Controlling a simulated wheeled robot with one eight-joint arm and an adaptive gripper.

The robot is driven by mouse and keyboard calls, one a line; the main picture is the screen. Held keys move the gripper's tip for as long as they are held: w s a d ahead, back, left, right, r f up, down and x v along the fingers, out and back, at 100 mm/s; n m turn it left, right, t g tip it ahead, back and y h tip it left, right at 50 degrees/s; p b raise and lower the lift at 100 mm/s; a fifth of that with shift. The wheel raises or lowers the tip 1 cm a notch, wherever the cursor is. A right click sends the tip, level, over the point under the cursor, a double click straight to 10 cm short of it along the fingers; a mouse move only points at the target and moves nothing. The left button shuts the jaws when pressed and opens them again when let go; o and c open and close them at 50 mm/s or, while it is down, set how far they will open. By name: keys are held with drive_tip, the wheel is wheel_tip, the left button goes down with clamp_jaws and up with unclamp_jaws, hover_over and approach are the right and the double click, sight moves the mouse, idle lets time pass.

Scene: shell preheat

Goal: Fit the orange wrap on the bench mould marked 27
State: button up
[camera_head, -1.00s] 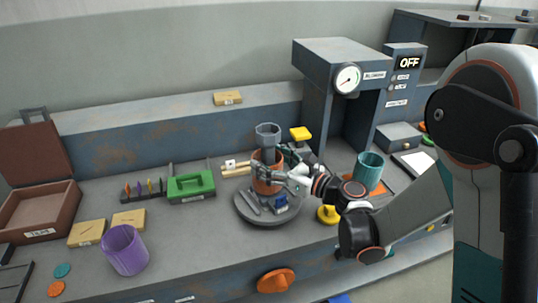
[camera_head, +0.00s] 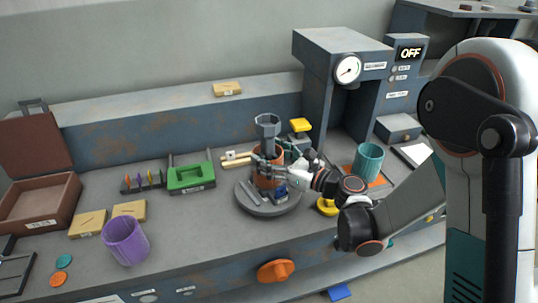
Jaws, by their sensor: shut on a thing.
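The orange wrap (camera_head: 268,180) is a short cylinder standing low at the grey bench mould (camera_head: 267,133), whose wide faceted top and narrower neck rise above it. The mould stands over a round grey turntable (camera_head: 251,207). My gripper (camera_head: 266,164) reaches in from the right and is shut on the wrap, its fingers across the wrap's upper side. The fingers hide part of the wrap, so I cannot tell whether it fully encircles the mould or how well it is seated. No 27 mark is legible on the mould.
A teal cup (camera_head: 368,160) stands right of my gripper, and a yellow knob (camera_head: 327,207) is just below the wrist. A green holder (camera_head: 190,178) and purple cup (camera_head: 125,242) stand left. A grey press (camera_head: 345,48) with gauge rises behind.

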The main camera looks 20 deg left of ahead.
sight(281, 160)
drive_tip(key=o, duration=1.1)
drive_tip(key=shift+o, duration=0.2)
drive_tip(key=shift+d, duration=0.15)
drive_tip(key=v, duration=0.7)
drive_tip(key=shift+s+d, duration=0.1)
